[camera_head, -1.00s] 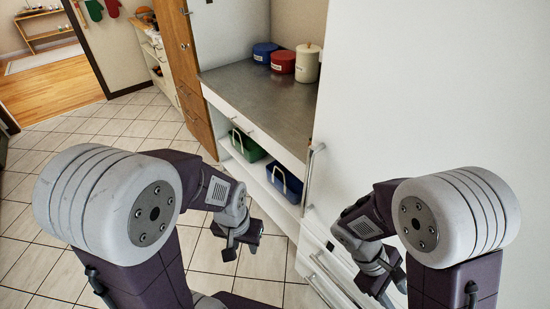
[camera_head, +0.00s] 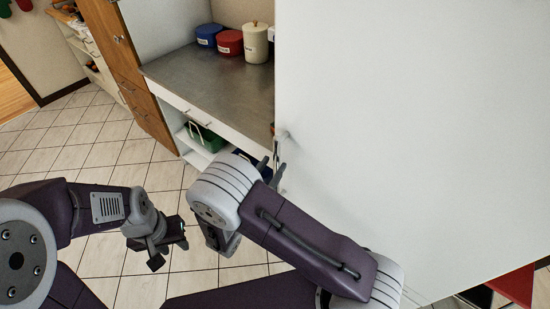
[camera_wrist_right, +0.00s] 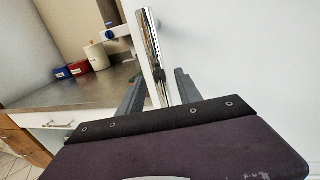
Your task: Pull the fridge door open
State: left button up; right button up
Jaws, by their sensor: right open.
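The fridge door (camera_head: 400,120) is the large plain white panel filling the right of the head view. Its upright chrome handle (camera_head: 281,136) is near the left edge and also shows in the right wrist view (camera_wrist_right: 148,42). My right gripper (camera_head: 272,168) is open at the handle, partly hidden by my own arm in the head view. In the right wrist view its fingers (camera_wrist_right: 158,90) stand apart with the bar between them; I cannot tell whether they touch it. My left gripper (camera_head: 167,246) looks open and empty, over the floor, away from the door.
A steel-topped counter (camera_head: 215,85) stands left of the fridge, with blue (camera_head: 209,34), red (camera_head: 230,42) and cream canisters (camera_head: 256,42). A green bin (camera_head: 205,135) is on the shelf below. Tiled floor at left is clear. Something red (camera_head: 515,286) is at bottom right.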

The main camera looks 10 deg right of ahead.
aim_at(275, 163)
jog(key=shift+x, duration=1.55)
grip_shut()
